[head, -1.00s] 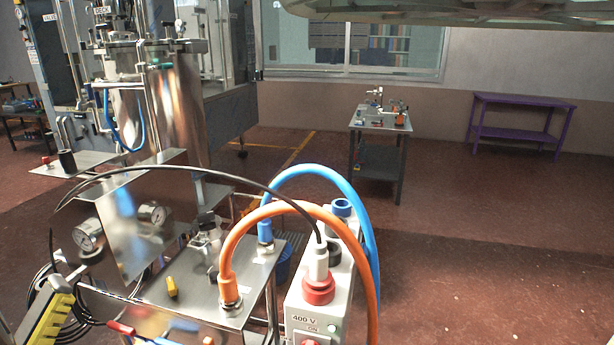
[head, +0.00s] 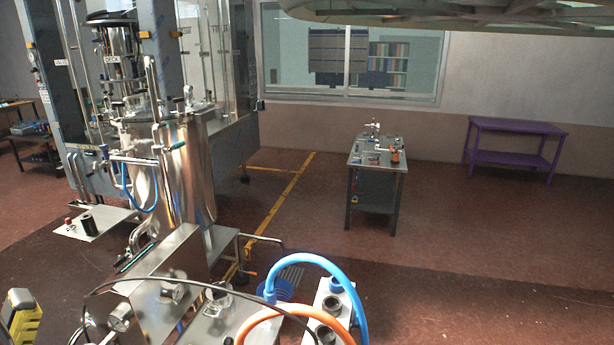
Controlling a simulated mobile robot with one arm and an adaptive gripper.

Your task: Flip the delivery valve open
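A shiny steel tank (head: 185,180) stands at the left of the head view, with pipes and small fittings on and around it. A green-handled fitting (head: 172,147) sits on its upper side. Another green handle (head: 137,258) lies along the pipework at its lower left. I cannot tell which of these is the delivery valve, or whether any is open. My gripper is not in view.
Close in front are steel panels with a gauge (head: 119,317), a blue hose (head: 322,262), an orange hose (head: 262,318) and a looping black cable. A small steel-topped table (head: 360,163) and a purple bench (head: 513,151) stand farther back. Floor on the right is clear.

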